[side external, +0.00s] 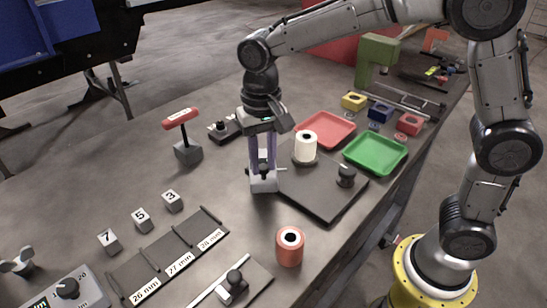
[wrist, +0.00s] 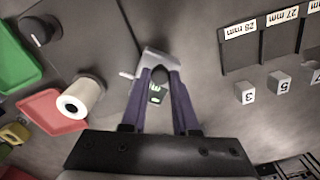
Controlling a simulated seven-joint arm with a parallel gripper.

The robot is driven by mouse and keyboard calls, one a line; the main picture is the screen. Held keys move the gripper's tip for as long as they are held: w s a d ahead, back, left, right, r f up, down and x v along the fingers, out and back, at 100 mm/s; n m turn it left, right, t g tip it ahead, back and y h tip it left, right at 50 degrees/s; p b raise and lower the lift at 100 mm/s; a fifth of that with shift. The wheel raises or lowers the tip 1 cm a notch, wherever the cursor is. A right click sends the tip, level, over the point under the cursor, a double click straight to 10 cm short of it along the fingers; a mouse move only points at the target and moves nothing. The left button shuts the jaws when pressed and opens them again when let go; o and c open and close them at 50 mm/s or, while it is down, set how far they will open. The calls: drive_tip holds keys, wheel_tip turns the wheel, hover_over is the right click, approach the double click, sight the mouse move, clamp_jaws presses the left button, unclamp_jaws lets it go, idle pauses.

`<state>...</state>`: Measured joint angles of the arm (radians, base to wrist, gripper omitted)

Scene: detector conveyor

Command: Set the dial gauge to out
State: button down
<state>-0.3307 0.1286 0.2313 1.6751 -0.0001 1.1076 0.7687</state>
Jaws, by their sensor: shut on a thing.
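My gripper (side external: 262,164) points down at the left edge of the dark plate. Its purple fingers are closed on a small grey device with a dark part and a small green-lit face (wrist: 157,94). The device (side external: 264,185) also shows in the side view, low between the fingertips, which partly hide it. I cannot tell for sure whether it is the dial gauge, or read its setting. A grey box with a dark knob (side external: 67,288) and a small display stands at the lower left, cut off by the frame.
The dark plate (side external: 318,195) bears a white roll (side external: 305,148) and a dark knob (side external: 346,175). Red (side external: 328,128) and green (side external: 375,155) trays lie behind it. A red-handled post (side external: 188,150), numbered blocks (side external: 141,221), a slotted rack (side external: 172,262) and an orange cylinder (side external: 290,250) stand around.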

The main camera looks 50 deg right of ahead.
drive_tip(key=shift+w+a+m, duration=0.4)
drive_tip(key=shift+w+m, duration=0.05)
drive_tip(key=shift+m, duration=0.15)
drive_tip(key=shift+r, duration=0.1)
drive_tip(key=c, duration=0.7)
unclamp_jaws()
wheel_tip(320, 180, up, 14)
drive_tip(key=shift+f, duration=0.15)
